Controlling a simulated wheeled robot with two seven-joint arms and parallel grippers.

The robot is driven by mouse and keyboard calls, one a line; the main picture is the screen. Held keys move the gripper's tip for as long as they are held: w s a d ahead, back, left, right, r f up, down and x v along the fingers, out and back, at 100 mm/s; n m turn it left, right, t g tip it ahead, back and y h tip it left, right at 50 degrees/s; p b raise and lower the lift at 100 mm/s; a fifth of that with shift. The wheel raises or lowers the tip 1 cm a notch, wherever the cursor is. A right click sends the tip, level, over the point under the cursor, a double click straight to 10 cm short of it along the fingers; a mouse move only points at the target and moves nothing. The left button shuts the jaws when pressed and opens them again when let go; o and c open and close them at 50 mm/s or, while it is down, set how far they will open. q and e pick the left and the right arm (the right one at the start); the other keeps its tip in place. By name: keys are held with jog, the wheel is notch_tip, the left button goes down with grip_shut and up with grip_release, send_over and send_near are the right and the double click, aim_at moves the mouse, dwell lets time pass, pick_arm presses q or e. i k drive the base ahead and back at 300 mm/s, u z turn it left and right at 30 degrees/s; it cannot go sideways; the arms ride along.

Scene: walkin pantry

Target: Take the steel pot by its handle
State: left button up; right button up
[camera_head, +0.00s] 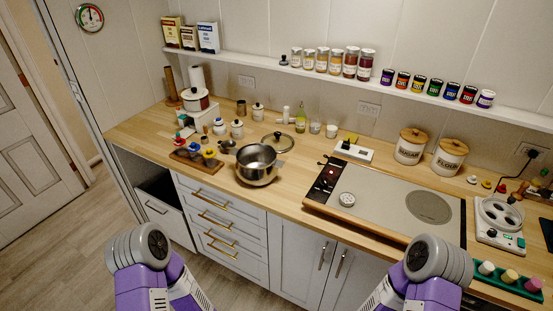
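The steel pot (256,165) stands upright and without a lid on the wooden counter (310,158), left of the cooktop and near the counter's front edge. A dark shape that looks like its handle (229,148) shows at its upper left; I cannot clearly tell whether it joins the pot. A round lid with a dark knob (278,142) lies just behind the pot. Only grey and purple links of my two arms show at the bottom of the view, well in front of the counter. Neither gripper is in view, and nothing of mine touches the pot.
A shelf (330,76) runs along the wall. Bare counter lies right of the pot.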

aim_at(257, 164)
jog(key=u, duration=0.3)
jog(key=i, duration=0.8)
jog(key=u, duration=0.5)
